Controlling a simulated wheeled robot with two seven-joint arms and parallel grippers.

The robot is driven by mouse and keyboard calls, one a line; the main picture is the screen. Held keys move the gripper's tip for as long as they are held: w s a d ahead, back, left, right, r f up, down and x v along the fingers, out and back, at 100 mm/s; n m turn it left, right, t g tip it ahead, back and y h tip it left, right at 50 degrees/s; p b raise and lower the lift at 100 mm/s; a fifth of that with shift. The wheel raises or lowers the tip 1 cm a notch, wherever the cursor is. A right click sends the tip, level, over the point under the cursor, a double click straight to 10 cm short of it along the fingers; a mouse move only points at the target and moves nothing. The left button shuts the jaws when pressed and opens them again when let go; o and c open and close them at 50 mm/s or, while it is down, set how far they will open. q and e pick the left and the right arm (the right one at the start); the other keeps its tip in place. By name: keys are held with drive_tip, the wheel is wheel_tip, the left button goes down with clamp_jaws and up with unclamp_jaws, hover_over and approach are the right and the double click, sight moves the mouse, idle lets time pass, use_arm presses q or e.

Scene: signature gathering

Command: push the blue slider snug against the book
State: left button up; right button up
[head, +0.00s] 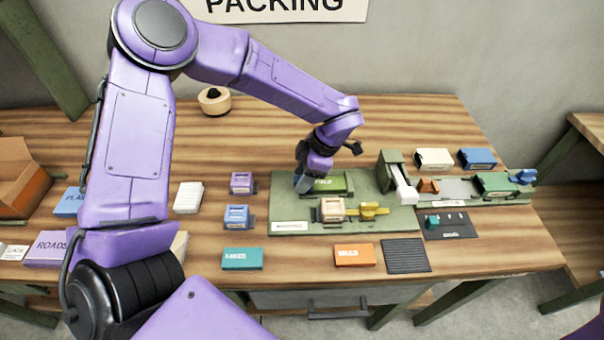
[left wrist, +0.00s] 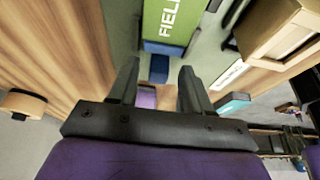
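The green book (head: 332,184) lies in the back channel of the green fixture board (head: 400,216); in the left wrist view the same green book (left wrist: 178,20) shows the letters "FIEL". The blue slider (head: 303,184) is at the book's left end, partly covered by my gripper. In the left wrist view the blue slider (left wrist: 162,48) lies close to the book's end; I cannot tell whether they touch. My left gripper (head: 305,178) points down over the slider. Its two fingers (left wrist: 158,75) are apart, with blue parts visible beyond the gap. My right gripper is not visible.
A tan block (head: 331,209) and a yellow slider (head: 368,210) sit in the front channel. A white lever (head: 403,184) stands right of the book. Purple (head: 242,183) and blue (head: 237,216) holders stand left of the board. A teal book (head: 243,259) and an orange book (head: 354,255) lie in front.

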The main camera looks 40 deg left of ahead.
use_arm(q)
drive_tip(key=shift+a+r, duration=0.1)
drive_tip(key=shift+r, duration=0.15)
drive_tip(key=b+v, duration=0.1)
drive_tip(key=v, duration=0.9)
drive_tip(key=shift+w, duration=0.15)
